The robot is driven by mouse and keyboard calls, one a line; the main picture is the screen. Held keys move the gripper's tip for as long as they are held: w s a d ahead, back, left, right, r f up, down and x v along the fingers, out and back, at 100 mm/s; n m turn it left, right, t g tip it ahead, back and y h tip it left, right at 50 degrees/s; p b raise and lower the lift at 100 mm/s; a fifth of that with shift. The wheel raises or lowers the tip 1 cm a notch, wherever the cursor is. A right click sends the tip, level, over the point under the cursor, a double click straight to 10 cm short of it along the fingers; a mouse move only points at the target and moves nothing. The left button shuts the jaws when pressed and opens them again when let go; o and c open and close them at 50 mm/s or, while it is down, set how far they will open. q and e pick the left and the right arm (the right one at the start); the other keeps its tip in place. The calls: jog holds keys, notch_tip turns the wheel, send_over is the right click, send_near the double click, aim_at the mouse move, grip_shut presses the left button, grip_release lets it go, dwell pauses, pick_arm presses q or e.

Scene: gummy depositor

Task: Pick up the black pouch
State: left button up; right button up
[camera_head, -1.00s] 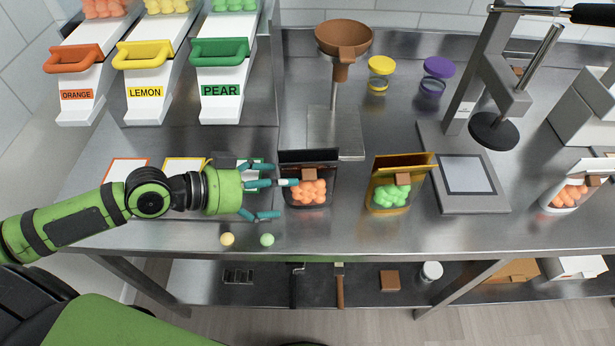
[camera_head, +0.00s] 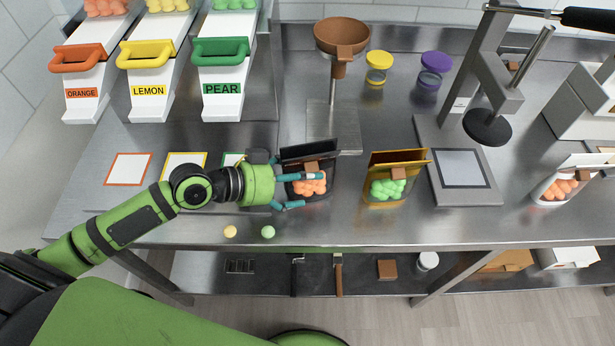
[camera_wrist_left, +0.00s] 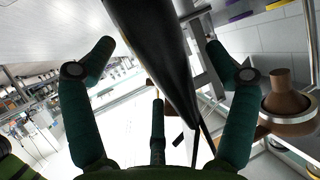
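The black pouch (camera_head: 310,151) stands upright on the steel table, with its top open and orange gummies showing in front with a small brown block. My left gripper (camera_head: 309,190) is at the pouch, coming from the left, with its teal fingers spread on either side of it. In the left wrist view the dark pouch (camera_wrist_left: 150,40) runs between the open fingers (camera_wrist_left: 160,62), with gaps visible on both sides. I see no firm grip. The right gripper is in neither view.
A gold pouch (camera_head: 412,157) with green gummies stands to the right. A brown funnel (camera_head: 342,38) on a stand is behind the black pouch. A scale-like plate (camera_head: 460,169) and press lie further right. Two loose gummies (camera_head: 268,232) lie near the front edge.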

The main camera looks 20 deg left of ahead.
pick_arm(q)
jog(key=c, duration=1)
